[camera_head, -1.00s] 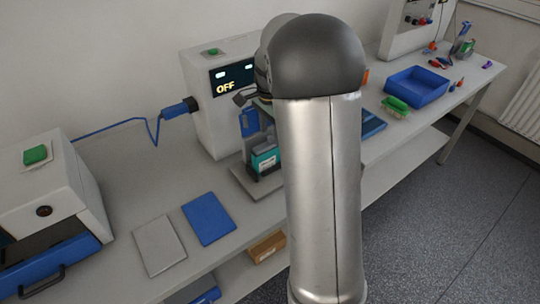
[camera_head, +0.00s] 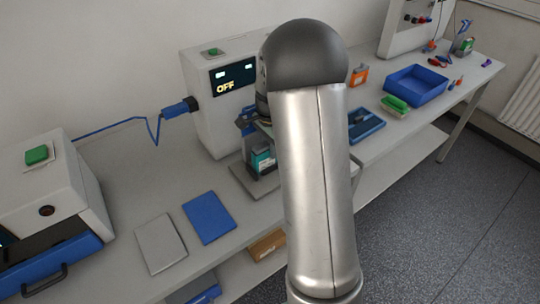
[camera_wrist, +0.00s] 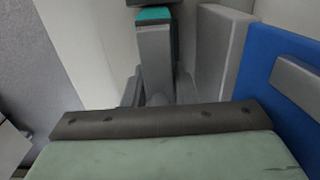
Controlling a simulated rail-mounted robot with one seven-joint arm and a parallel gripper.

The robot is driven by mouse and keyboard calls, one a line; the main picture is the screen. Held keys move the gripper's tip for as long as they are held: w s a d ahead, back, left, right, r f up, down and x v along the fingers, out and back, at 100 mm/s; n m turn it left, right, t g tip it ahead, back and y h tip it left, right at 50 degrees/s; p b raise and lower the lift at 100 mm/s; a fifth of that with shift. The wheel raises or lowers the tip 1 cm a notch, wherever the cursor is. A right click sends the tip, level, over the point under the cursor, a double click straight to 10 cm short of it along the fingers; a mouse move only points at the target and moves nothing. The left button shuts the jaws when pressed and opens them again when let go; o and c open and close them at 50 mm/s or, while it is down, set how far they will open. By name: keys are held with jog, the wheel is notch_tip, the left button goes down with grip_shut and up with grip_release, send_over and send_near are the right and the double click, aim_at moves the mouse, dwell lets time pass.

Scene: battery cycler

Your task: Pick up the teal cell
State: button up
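The teal cell (camera_head: 262,158) stands upright in a dark holder in front of the white cycler with the OFF display. My arm covers the area to its right. In the wrist view a grey upright block with a teal top (camera_wrist: 154,14), apparently the cell, shows at top centre. My gripper is close to the cell, mostly hidden behind my arm in the head view. Small grey parts flank the foot of the block in the wrist view; I cannot tell whether they are my fingers or the holder, nor whether the gripper is open or shut.
The white cycler (camera_head: 204,125) stands behind the cell, with a blue cable at its left. A blue panel (camera_wrist: 285,75) stands close at the right in the wrist view. Grey and blue mats (camera_head: 209,218) lie at front left. A blue bin (camera_head: 415,86) is at right.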

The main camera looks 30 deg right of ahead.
grip_shut()
jog(key=shift+r, duration=0.15)
